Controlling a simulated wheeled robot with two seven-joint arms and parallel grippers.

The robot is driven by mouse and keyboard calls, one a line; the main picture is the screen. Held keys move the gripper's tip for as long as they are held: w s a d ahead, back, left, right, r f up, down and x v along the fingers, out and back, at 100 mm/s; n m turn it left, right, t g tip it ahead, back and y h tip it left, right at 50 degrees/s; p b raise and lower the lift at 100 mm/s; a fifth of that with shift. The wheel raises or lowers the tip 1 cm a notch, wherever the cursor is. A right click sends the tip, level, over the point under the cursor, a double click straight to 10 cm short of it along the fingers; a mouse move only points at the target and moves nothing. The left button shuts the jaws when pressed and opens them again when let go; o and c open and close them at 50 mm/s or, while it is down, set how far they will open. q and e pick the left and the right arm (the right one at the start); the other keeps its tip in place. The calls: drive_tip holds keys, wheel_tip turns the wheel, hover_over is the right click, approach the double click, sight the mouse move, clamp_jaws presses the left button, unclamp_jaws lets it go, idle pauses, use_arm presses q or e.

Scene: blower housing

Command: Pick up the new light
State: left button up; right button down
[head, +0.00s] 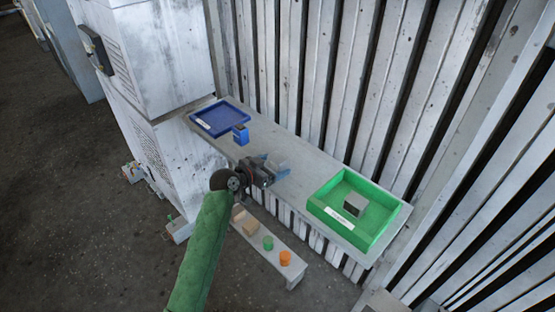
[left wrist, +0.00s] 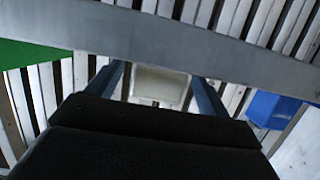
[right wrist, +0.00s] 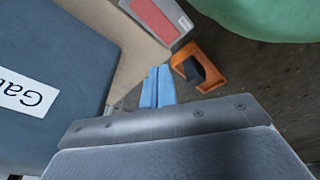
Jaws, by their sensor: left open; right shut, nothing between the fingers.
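A small grey-white block (head: 279,160) sits near the front edge of the grey shelf; it may be the new light, but no label shows. My left gripper (head: 273,168) is open at this block, with its blue fingers apart. In the left wrist view, the block's pale square face (left wrist: 160,84) shows between the two fingers (left wrist: 160,92); contact cannot be told. Another grey block (head: 355,204) lies in the green tray (head: 325,212). My right gripper (right wrist: 157,88) is shut and empty, away from the shelf, and does not show in the head view.
A blue tray (head: 203,122) and a blue item (head: 241,134) stand left on the shelf (head: 310,165). A lower bench (head: 286,266) holds small coloured pieces. A white cabinet (head: 185,170) stands left. In the right wrist view, an orange item (right wrist: 208,72) lies beyond the fingers.

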use_arm(q)
drive_tip(key=shift+p+x, duration=0.45)
drive_tip(key=shift+x, duration=0.8)
use_arm(e)
drive_tip(key=shift+s+d+f, duration=0.2)
drive_tip(key=shift+s+f, duration=0.15)
drive_tip(key=shift+s, duration=0.2)
drive_tip(key=shift+s+d+f, duration=0.2)
drive_tip(key=shift+s+f, duration=0.1)
drive_tip(key=shift+s, duration=0.25)
use_arm(q)
drive_tip(key=c, duration=1)
drive_tip(key=shift+c, duration=0.5)
use_arm(e)
drive_tip(key=shift+w+d, duration=0.1)
